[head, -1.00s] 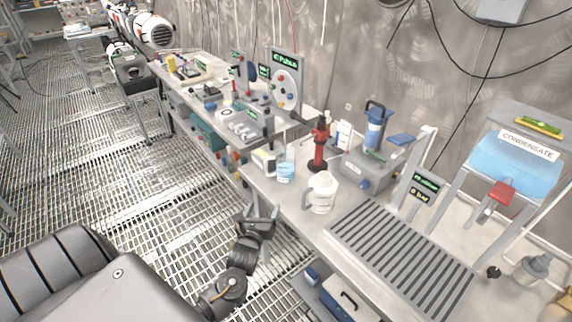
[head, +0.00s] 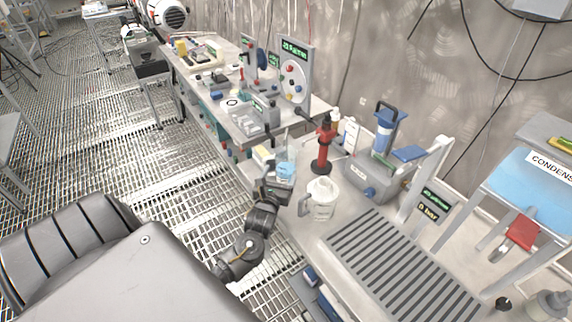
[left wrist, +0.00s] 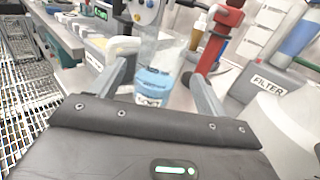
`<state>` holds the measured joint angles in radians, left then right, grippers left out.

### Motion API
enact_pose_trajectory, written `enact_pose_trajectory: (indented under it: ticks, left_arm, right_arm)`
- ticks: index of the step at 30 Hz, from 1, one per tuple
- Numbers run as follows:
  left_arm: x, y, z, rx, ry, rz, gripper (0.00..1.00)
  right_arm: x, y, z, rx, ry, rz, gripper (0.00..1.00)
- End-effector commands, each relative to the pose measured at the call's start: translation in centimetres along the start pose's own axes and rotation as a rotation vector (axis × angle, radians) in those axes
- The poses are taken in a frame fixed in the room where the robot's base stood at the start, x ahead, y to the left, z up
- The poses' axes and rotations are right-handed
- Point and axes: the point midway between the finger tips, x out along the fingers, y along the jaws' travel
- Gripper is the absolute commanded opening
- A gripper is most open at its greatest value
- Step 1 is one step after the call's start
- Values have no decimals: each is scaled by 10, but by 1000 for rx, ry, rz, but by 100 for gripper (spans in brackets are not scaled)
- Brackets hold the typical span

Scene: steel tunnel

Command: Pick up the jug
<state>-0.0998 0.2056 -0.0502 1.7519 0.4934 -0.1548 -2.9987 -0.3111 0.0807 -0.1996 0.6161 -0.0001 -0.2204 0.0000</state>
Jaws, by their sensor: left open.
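A pale rounded surface at the right edge there (left wrist: 285,125) looks like the jug, mostly cut off. My right gripper is not seen.
A red stand (head: 323,150) rises behind the jug. A grey filter unit (head: 368,182) stands to its right. The slatted grate (head: 400,265) fills the bench in front.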

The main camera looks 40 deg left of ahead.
Motion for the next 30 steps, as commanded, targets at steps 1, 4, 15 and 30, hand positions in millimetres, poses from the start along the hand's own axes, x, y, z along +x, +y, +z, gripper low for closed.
enact_pose_trajectory:
  ticks: [1,4,15,30]
  left_arm:
    - [8,0,1,1,-1,1,75]
    - [19,0,1,1,-1,0,75]
    - [42,-2,1,0,0,-2,75]
    - [78,-2,0,0,1,-3,75]
  right_arm:
    - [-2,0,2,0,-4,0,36]
    - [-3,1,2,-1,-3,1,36]
    - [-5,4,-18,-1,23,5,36]
    - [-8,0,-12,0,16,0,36]
